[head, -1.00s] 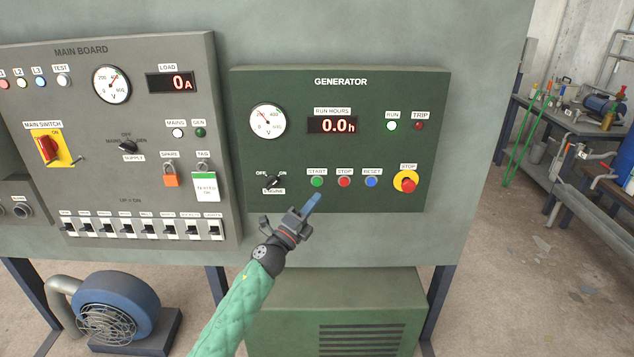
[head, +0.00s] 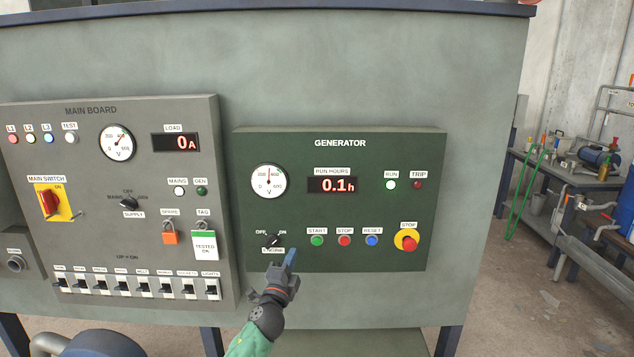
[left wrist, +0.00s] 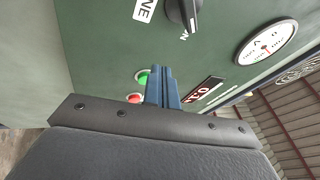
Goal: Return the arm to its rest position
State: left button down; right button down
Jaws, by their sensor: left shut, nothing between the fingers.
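My left gripper (head: 290,258) is shut and empty, its blue fingertips in front of the lower part of the green generator panel (head: 340,285), just right of the engine switch (head: 272,240). The run-hours display (head: 332,185) reads 0.1h and the white run lamp (head: 390,185) looks lit. My right gripper is not in view.
The grey main board (head: 225,150) with its row of breakers stands at the left. A red mushroom stop (head: 406,240) is at the panel's right. A blue blower (head: 100,345) is low at the left. A workbench (head: 520,158) stands at the far right.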

pick_arm(q)
jog(key=s+a+f+n+g+y, duration=0.2)
jog(key=s+a+n+g+y, duration=0.6)
jog(key=n, duration=0.6)
jog(key=s+f+n+g+h, duration=0.1)
jog(key=s+f+g, duration=0.2)
jog(key=s+f, duration=0.6)
jog(key=s+f+n+g+h, duration=0.1)
jog(key=s+f+g, duration=0.3)
jog(key=s, duration=1.9)
jog(key=s+f+n+g+h, duration=0.1)
jog(key=s+f+g, duration=0.3)
jog(key=s+f, duration=0.9)
jog(key=s, duration=0.3)
jog(key=shift+a+f+n, duration=0.35)
jog(key=shift+n, duration=0.05)
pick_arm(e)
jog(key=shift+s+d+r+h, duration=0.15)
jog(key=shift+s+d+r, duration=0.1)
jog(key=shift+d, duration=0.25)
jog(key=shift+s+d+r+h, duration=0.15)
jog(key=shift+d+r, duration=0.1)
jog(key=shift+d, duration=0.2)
